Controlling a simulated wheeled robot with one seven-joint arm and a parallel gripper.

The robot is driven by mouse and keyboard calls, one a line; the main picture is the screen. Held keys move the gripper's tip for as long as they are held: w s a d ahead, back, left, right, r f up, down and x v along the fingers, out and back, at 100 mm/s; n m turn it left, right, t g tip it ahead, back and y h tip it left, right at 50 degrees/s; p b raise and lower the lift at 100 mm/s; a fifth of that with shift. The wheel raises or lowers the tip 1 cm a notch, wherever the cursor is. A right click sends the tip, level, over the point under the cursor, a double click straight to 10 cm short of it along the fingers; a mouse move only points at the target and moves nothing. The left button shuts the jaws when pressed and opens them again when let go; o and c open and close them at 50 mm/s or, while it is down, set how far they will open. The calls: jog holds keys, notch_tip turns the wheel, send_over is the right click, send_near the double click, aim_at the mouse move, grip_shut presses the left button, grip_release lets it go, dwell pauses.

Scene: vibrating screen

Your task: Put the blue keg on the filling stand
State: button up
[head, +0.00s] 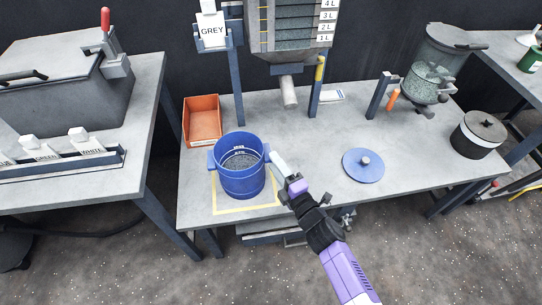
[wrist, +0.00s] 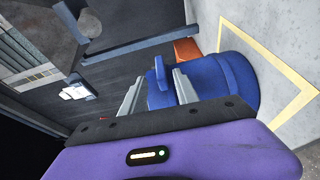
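The blue keg (head: 238,182) stands upright and open-topped on the table at the left, partly inside a yellow outline, with grey material inside. In the wrist view the keg (wrist: 228,80) fills the right middle, and its handle shows between my fingers. My gripper (head: 278,163) is at the keg's right side, by that handle. In the wrist view my gripper (wrist: 158,88) is open, with a finger on either side of the handle; contact is not clear. Behind the keg, a hopper with litre marks (head: 292,30) and a spout (head: 289,92) hangs between blue posts. I cannot tell which part is the filling stand.
An orange bin (head: 202,122) sits behind the keg at left. A blue lid (head: 363,166) lies to the right. A clear vessel (head: 438,70) and a dark lidded pot (head: 477,136) are farther right. The tabletop between keg and lid is mostly clear.

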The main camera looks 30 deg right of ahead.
jog(key=s, duration=0.8)
jog(key=shift+s+d, duration=0.15)
jog(key=shift+s, duration=0.1)
jog(key=s+a+f+n+g, duration=0.1)
jog(key=s+a+n+g, duration=0.1)
jog(key=s+n, duration=0.85)
jog(key=s+a+f+n+g, duration=0.2)
jog(key=s+n, duration=0.6)
jog(key=n, duration=0.5)
jog(key=s+r+n, duration=0.5)
jog(key=r+n, duration=0.4)
jog(key=n, duration=0.6)
jog(key=s+r+n, duration=0.6)
jog(key=r+n, duration=0.4)
jog(key=n, duration=0.5)
jog(key=shift+t+h, duration=0.3)
jog(key=shift+t, duration=0.1)
jog(key=shift+s+n+p, duration=0.1)
jog(key=shift+n+p, duration=0.15)
jog(key=shift+p, duration=0.1)
